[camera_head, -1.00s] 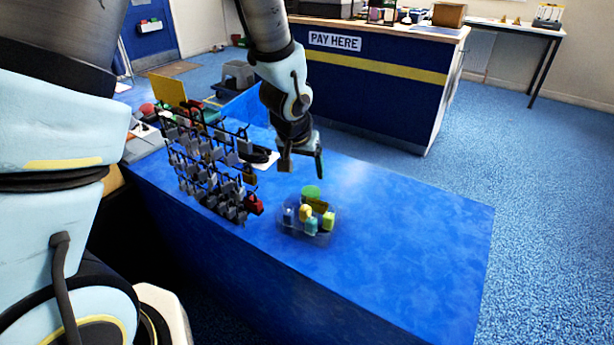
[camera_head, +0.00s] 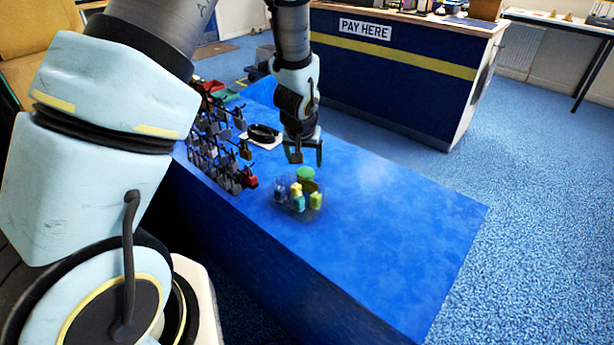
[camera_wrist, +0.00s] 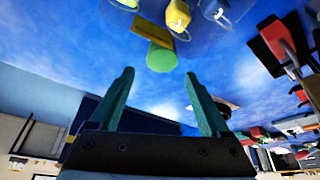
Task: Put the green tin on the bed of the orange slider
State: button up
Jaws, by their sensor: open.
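The green tin (camera_head: 305,174) is a small round tin. It stands on the blue counter at the back of a clear tray (camera_head: 315,208) of small coloured padlocks. My gripper (camera_head: 308,157) is open and empty, pointing down just behind and above the tin in the head view. In the wrist view the tin (camera_wrist: 161,57) lies just beyond the fingertips, roughly centred between the open fingers (camera_wrist: 159,75), with nothing between them. I cannot make out an orange slider in either view.
A rack of grey padlocks (camera_head: 215,150), with a red one (camera_head: 248,178), stands left of the tray. The blue counter (camera_head: 400,220) is bare to the right. A pay desk (camera_head: 400,75) stands behind.

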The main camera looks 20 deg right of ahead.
aim_at(305, 172)
jog(key=shift+p+x, duration=1.1)
jog(key=shift+x, duration=2.15)
jog(key=shift+w+a, duration=0.1)
jog(key=shift+w, duration=0.05)
grip_shut()
